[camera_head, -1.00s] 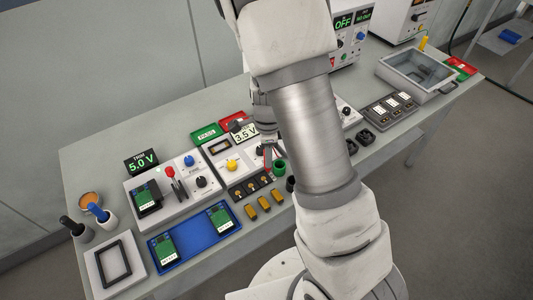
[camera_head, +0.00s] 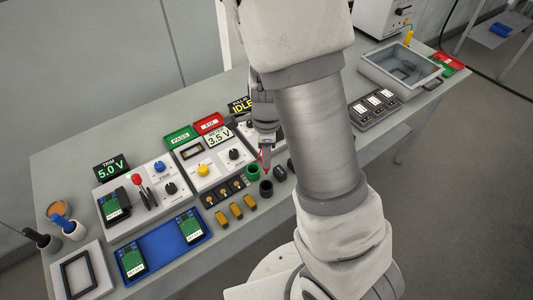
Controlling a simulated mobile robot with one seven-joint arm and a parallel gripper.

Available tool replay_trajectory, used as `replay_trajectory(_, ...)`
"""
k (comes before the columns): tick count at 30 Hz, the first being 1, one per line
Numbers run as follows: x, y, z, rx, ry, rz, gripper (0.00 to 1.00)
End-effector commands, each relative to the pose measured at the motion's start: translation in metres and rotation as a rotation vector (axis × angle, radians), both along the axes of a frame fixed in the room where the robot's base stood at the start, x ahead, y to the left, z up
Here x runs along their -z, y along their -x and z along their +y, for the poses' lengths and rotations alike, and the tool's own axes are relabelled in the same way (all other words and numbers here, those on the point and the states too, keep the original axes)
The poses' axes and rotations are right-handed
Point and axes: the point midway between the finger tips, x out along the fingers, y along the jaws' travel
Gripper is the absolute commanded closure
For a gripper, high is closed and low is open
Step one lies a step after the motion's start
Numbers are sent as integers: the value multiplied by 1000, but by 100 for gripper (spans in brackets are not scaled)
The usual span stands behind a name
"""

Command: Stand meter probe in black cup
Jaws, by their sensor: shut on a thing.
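My gripper (camera_head: 265,143) points down over the bench, just left of my own forearm. It is shut on the red meter probe (camera_head: 266,162), which hangs roughly upright below the fingers. The black cup (camera_head: 266,189) stands on the bench, its dark opening facing up. In the picture the probe's lower end is just above the cup's rim; I cannot tell whether it is over the opening or behind it. The green cup (camera_head: 252,174) stands just left of the probe.
Yellow parts (camera_head: 236,210) lie left of the black cup. A meter panel showing 3.5 V (camera_head: 219,138) and a 5.0 V trim panel (camera_head: 111,168) stand further left. A blue tray (camera_head: 160,248) is at the front left. A grey bin (camera_head: 369,70) is at the back right.

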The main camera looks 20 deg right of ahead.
Motion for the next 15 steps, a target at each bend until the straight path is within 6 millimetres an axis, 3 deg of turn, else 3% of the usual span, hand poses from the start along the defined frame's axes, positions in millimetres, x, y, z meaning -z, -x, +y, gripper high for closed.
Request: replay_trajectory(15,39,0,0,0,0,0,100)
